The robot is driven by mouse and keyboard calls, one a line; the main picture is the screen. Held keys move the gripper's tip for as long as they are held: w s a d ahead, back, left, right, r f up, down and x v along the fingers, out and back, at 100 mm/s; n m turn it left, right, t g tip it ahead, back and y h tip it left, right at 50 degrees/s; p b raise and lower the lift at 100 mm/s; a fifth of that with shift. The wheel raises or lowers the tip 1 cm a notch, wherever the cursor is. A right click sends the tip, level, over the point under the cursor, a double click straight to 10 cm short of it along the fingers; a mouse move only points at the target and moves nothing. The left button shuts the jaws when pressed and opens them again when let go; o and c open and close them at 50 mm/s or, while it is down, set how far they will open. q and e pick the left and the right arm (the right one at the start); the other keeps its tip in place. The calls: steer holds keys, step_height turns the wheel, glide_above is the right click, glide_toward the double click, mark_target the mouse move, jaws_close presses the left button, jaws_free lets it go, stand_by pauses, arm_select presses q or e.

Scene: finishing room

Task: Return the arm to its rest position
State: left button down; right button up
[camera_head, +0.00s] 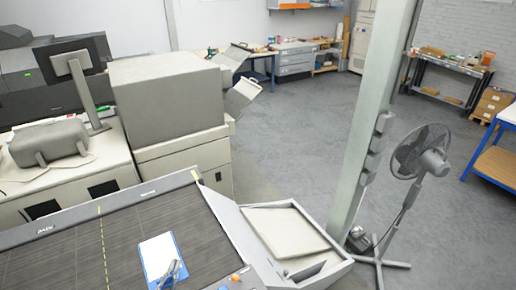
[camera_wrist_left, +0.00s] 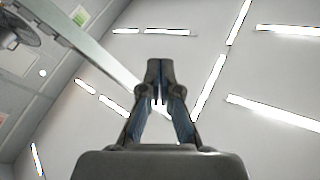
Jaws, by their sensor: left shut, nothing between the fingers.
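My left gripper (camera_head: 174,270) shows small at the bottom of the head view, in front of a white sheet with blue edges (camera_head: 160,255) on the dark ribbed machine bed (camera_head: 60,250). In the left wrist view the gripper (camera_wrist_left: 159,75) points up toward the ceiling. Its two dark fingers meet at the tips and hold nothing. Whether it touches the sheet or the bed cannot be told. My right gripper is not in either view.
A pale tray (camera_head: 290,232) adjoins the bed on the right. A grey-green post (camera_head: 365,120) and a standing fan (camera_head: 420,155) are beyond it. A large beige machine (camera_head: 165,100) and a monitor (camera_head: 75,65) stand behind the bed. Grey floor is open at the back.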

arm_select(q)
steer(key=s+f+n+g+y, duration=0.2)
steer(key=s+f+g, duration=0.2)
steer(key=f, duration=0.2)
steer(key=s+a+f+n+g+y, duration=0.1)
steer(key=s+f+n+g+y, duration=0.1)
steer(key=f, duration=0.4)
steer(key=s+a+f+n+g+y, duration=0.1)
steer(key=s+f+n+g+y, duration=0.1)
steer(key=s+f+g, duration=0.3)
steer(key=shift+s+a+f+n+g+y, duration=0.25)
steer(key=shift+s+f+n, duration=0.35)
steer(key=shift+n, duration=0.3)
steer(key=s+d+f+m+g+h, duration=0.25)
steer(key=s+d+f+g, duration=0.35)
steer(key=s, duration=0.4)
step_height(320, 180, down, 31)
steer(key=s+b, duration=0.2)
steer(key=b, duration=0.3)
steer(key=s+a+f+g+b, duration=0.2)
steer(key=s+f+b, duration=0.2)
steer(key=s+f, duration=1.3)
step_height(320, 180, down, 2)
steer(key=shift+s+a+f, duration=0.2)
steer(key=shift+s, duration=0.05)
